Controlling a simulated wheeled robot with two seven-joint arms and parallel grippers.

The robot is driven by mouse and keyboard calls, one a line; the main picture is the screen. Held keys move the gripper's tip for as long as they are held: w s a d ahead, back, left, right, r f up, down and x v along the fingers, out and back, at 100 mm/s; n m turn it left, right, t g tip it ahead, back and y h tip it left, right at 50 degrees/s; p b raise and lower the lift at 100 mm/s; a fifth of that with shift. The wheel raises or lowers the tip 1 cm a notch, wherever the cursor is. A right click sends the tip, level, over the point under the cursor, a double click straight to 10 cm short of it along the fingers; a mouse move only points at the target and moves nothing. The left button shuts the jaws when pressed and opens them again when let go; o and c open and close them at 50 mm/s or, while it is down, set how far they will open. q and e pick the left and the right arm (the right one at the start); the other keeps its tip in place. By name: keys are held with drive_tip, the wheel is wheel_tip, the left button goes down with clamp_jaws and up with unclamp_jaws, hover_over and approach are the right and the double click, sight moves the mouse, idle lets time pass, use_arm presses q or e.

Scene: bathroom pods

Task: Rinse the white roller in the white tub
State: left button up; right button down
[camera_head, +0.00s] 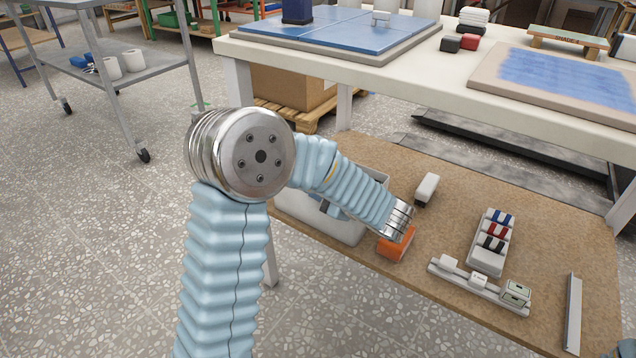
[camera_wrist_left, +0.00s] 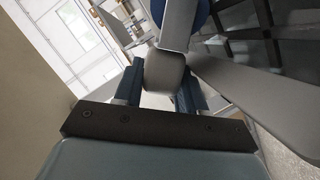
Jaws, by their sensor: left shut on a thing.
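The white tub (camera_head: 345,232) stands on the brown board, partly hidden behind my left arm. My left arm reaches down to the right across the tub. In the head view its jaws are not clearly seen; a blue part shows at the tub's opening. In the left wrist view my left gripper (camera_wrist_left: 160,88) is shut on a pale grey-white piece, which looks like part of the white roller (camera_wrist_left: 164,72). The roller's far end cannot be made out, nor whether it touches the tub. My right gripper is not in view.
An orange block (camera_head: 396,244) lies beside the tub, under my wrist. A small white block (camera_head: 427,188), a white holder (camera_head: 487,259) with blue, red and black bands, and a white rail (camera_head: 478,287) lie to the right. A white table (camera_head: 430,72) stands behind.

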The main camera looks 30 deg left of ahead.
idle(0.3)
use_arm(q)
drive_tip(key=shift+r+p, duration=1.95)
drive_tip(key=shift+r, duration=0.3)
drive_tip(key=s+a+r+b, duration=0.1)
drive_tip(key=s+b, duration=0.6)
drive_tip(key=s, duration=1.3)
drive_tip(key=shift+a+r, duration=0.25)
drive_tip(key=shift+r, duration=0.2)
